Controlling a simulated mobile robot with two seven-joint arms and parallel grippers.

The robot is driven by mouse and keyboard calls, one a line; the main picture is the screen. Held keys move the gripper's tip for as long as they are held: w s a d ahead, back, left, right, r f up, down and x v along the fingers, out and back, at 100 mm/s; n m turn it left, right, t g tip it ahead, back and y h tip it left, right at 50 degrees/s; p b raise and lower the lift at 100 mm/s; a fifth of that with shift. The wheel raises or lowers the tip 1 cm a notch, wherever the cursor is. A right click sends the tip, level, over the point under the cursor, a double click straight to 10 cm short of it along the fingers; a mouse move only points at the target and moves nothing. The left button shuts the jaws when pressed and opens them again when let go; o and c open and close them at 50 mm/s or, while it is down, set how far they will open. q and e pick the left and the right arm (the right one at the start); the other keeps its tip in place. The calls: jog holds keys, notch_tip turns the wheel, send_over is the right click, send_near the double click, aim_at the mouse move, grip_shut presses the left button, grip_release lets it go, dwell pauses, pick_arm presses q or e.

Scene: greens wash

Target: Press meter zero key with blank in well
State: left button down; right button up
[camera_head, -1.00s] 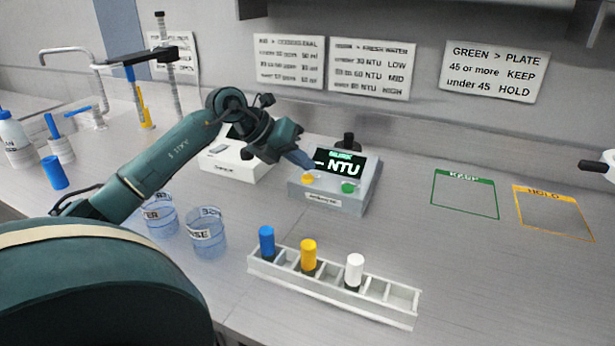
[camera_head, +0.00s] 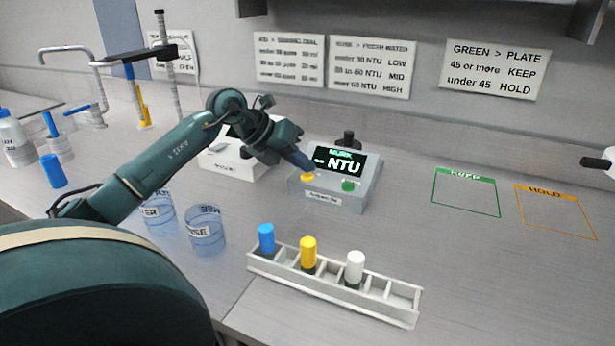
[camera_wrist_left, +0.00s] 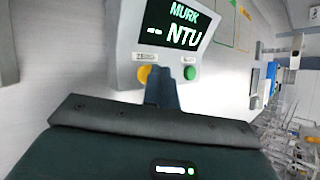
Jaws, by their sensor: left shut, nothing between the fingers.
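The meter (camera_head: 333,194) is a grey box with a dark screen reading "MURK" and "-- NTU"; it also shows in the left wrist view (camera_wrist_left: 128,48). Its yellow key (camera_head: 308,177) sits under a "ZERO" label in the left wrist view (camera_wrist_left: 143,76). A green key (camera_head: 348,185) is to its right. My left gripper (camera_head: 303,162) is shut and empty, its tips close above the yellow key. In the left wrist view the tips (camera_wrist_left: 165,77) overlap the key's right side; I cannot tell contact. A black capped piece (camera_head: 348,139) stands behind the screen; the well's inside is hidden.
A white rack (camera_head: 375,308) in front holds blue, yellow and white capped vials. Two clear beakers (camera_head: 206,238) stand left of it. A white device (camera_head: 222,160) sits behind my left arm. The bench between meter and KEEP mat (camera_head: 465,205) is clear.

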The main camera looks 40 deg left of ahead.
aim_at(302, 176)
pick_arm(q)
jog(key=shift+f+b, duration=0.5)
jog(key=shift+f, duration=0.05)
dwell(0.5)
dwell(0.4)
jog(key=shift+r+p, duration=0.7)
jog(key=shift+r, duration=0.2)
jog(key=shift+r+p, duration=1.9)
jog(key=shift+r, duration=0.7)
